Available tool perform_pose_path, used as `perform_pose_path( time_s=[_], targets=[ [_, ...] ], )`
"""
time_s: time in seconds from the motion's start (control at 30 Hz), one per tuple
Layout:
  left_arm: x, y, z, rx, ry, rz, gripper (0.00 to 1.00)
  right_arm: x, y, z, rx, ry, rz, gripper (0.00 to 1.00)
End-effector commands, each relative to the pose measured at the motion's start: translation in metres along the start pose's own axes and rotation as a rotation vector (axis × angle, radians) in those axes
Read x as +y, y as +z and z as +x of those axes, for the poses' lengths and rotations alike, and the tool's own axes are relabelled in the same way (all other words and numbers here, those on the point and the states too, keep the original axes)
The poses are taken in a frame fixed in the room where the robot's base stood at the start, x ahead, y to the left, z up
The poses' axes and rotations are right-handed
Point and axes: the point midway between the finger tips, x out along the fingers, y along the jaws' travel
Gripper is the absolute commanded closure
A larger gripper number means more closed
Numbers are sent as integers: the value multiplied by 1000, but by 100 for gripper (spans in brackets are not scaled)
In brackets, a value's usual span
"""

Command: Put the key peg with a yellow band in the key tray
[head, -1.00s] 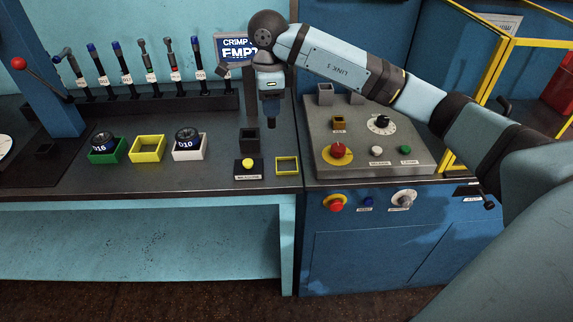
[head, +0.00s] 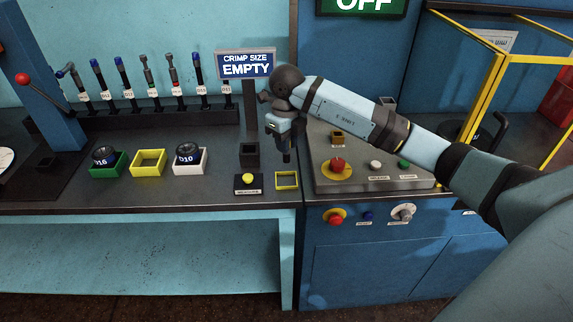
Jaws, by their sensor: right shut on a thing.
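My right gripper (head: 287,155) points down just above a small yellow-rimmed tray (head: 287,187) at the right end of the bench, which looks like the key tray. The tray looks empty. The gripper is shut on a small dark thing, which I take to be the key peg. It is mostly hidden by the fingers, and I cannot make out a yellow band. Whether it touches the tray is not clear. My left gripper is not in view.
A yellow button box (head: 248,182) and a dark post (head: 249,155) stand left of the tray. The control panel (head: 400,180) is to its right. Green (head: 108,170), yellow (head: 148,170) and white (head: 190,168) bins stand left. A sign (head: 246,65) reads EMPTY.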

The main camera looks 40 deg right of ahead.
Motion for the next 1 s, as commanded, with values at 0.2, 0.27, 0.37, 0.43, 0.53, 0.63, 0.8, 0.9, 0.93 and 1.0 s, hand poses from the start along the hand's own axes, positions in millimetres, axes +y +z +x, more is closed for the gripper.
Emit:
perform_pose_path(
  time_s=[0.2,0.27,0.37,0.43,0.53,0.63,0.8,0.9,0.93,1.0],
  targets=[
    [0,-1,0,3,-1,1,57,0,0,31,-1,2,0,100],
    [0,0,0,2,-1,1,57,0,0,34,-1,1,0,100],
    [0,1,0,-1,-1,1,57,0,0,42,0,0,-1,100],
    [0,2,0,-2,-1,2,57,1,0,52,1,1,0,100],
    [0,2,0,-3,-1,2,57,1,0,68,2,2,0,100],
    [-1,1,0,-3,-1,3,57,1,0,77,-1,2,-1,100],
    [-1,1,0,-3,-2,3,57,0,0,77,-2,0,-1,100],
    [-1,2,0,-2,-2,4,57,0,0,78,-1,0,-1,100],
    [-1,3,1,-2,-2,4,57,0,0,79,-1,0,-1,100],
    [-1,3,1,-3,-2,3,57,0,0,81,-1,0,-1,78]
  ],
)
